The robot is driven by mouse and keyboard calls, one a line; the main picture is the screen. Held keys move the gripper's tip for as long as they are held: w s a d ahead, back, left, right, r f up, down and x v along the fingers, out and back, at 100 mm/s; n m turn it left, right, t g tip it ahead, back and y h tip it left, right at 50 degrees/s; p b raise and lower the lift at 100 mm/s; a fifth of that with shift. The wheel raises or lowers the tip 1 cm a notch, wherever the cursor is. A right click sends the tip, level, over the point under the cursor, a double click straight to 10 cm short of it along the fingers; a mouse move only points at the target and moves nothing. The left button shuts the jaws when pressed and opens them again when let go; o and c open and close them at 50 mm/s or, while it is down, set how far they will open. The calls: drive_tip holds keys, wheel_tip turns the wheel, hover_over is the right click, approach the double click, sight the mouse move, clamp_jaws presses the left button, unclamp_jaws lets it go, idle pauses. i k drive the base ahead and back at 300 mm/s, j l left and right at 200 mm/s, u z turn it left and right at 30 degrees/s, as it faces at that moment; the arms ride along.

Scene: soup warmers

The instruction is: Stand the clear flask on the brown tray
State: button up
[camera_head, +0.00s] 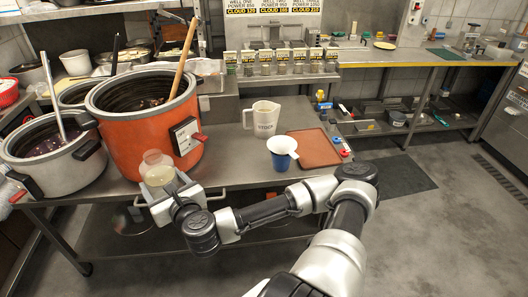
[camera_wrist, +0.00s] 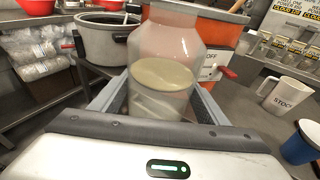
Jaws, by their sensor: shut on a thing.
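My gripper (camera_wrist: 165,112) is shut on the clear flask (camera_wrist: 168,50), with a finger on either side of its lower body. The flask is see-through, upright, and holds a pale liquid. In the head view the flask (camera_head: 158,170) is in front of the orange soup warmer, near the table's front edge. Whether its base touches anything is hidden by my gripper. The brown tray (camera_head: 316,148) lies flat on the table to the right, well apart from the flask, and its visible top is bare.
The orange soup warmer (camera_head: 140,128) and a white one (camera_head: 50,165) stand at the left. A blue-and-white cup (camera_head: 282,152) stands just left of the tray, with a white jug (camera_head: 262,118) behind it. Small coloured items (camera_head: 340,146) line the tray's right side. Bare table lies between warmer and cup.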

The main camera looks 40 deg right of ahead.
sight(312, 147)
drive_tip(key=z, duration=1.1)
drive_tip(key=i+l+z, duration=0.15)
drive_tip(key=i+l, duration=0.2)
drive_tip(key=i+l+z, duration=0.15)
drive_tip(key=i+l, duration=0.15)
drive_tip(key=i, duration=0.25)
